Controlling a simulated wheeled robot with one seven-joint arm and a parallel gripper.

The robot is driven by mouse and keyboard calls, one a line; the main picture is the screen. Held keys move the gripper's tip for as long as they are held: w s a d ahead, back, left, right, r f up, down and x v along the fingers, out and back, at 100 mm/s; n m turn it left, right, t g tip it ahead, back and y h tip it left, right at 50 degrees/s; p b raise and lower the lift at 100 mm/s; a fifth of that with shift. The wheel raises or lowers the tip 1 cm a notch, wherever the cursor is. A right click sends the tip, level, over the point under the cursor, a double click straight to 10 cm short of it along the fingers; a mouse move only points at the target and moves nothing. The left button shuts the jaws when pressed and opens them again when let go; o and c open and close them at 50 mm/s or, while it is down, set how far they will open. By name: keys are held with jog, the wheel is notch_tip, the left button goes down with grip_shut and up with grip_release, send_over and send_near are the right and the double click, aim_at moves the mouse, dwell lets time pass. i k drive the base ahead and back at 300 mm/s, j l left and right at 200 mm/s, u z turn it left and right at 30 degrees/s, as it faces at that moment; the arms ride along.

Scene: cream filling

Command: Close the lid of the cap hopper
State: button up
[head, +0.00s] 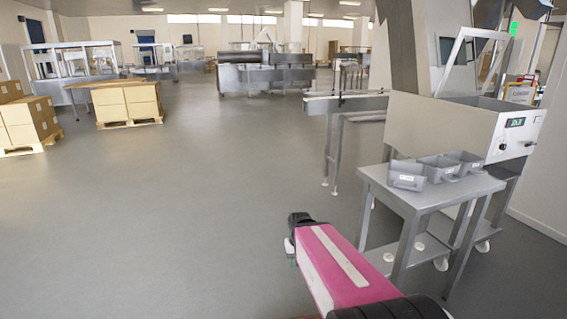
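The cap hopper (440,128) is a pale metal box on legs at the right, with a small display on its right side. Its lid (462,60), a light frame with a clear pane, stands raised and tilted at the top of the box. The hopper's top opening shows below the lid, so the lid is open. My pink arm reaches up from the bottom edge, ending in a dark joint left of the hopper and well apart from it. No gripper fingers can be made out.
A steel side table (440,192) with grey bins (438,168) stands in front of the hopper. A narrow conveyor (345,103) adjoins its left. A large column rises behind. Boxes on pallets (128,103) stand far left. The floor at left and centre is clear.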

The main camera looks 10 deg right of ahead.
aim_at(477, 33)
jog(key=i+u, duration=0.3)
jog(key=i, duration=1.4)
jog(key=i+j+z, duration=0.1)
jog(key=i+z, duration=0.3)
jog(key=i+j+z, duration=0.15)
jog(key=i+z, duration=0.2)
jog(key=i+j+z, duration=0.5)
jog(key=z, duration=0.4)
jog(key=i+j+z, duration=0.25)
jog(key=z, duration=0.2)
jog(key=i+j+z, duration=0.1)
jog(key=j+z, duration=0.15)
jog(key=z, duration=0.25)
jog(key=i+j+z, duration=0.1)
jog(key=j+z, duration=0.2)
jog(key=z, duration=0.15)
